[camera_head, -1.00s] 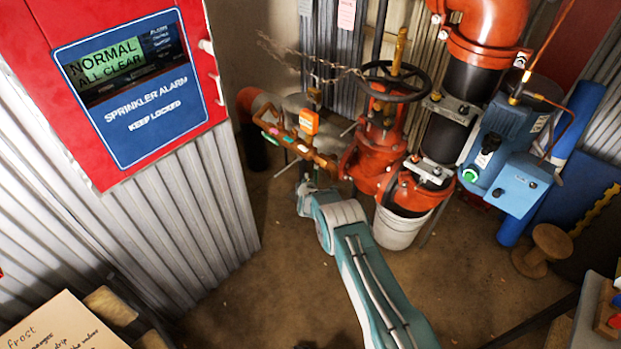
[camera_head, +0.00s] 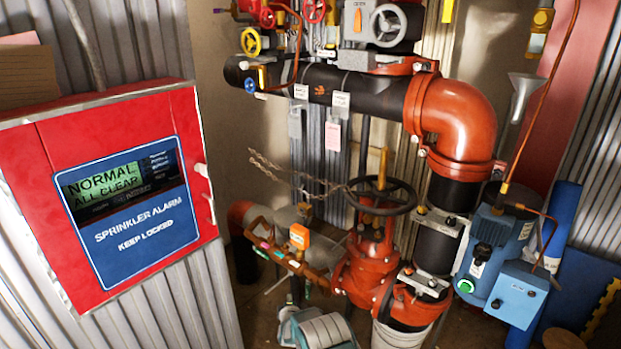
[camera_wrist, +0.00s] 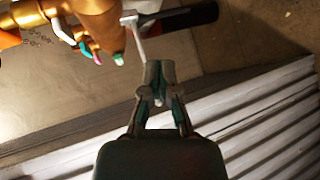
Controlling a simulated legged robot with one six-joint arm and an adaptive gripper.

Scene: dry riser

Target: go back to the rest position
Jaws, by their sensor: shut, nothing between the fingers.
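My gripper (camera_wrist: 157,80) shows in the wrist view with its fingers together and nothing held. Its tips point toward a metal lever handle (camera_wrist: 138,35) beside a brass pipe (camera_wrist: 98,22); I cannot tell whether they touch. In the head view my teal arm shows at the bottom centre, below the brass pipe assembly (camera_head: 285,255), and my gripper cannot be made out there.
A red sprinkler alarm cabinet (camera_head: 110,195) stands at the left on corrugated metal. A blue pump unit (camera_head: 497,255) is at the right.

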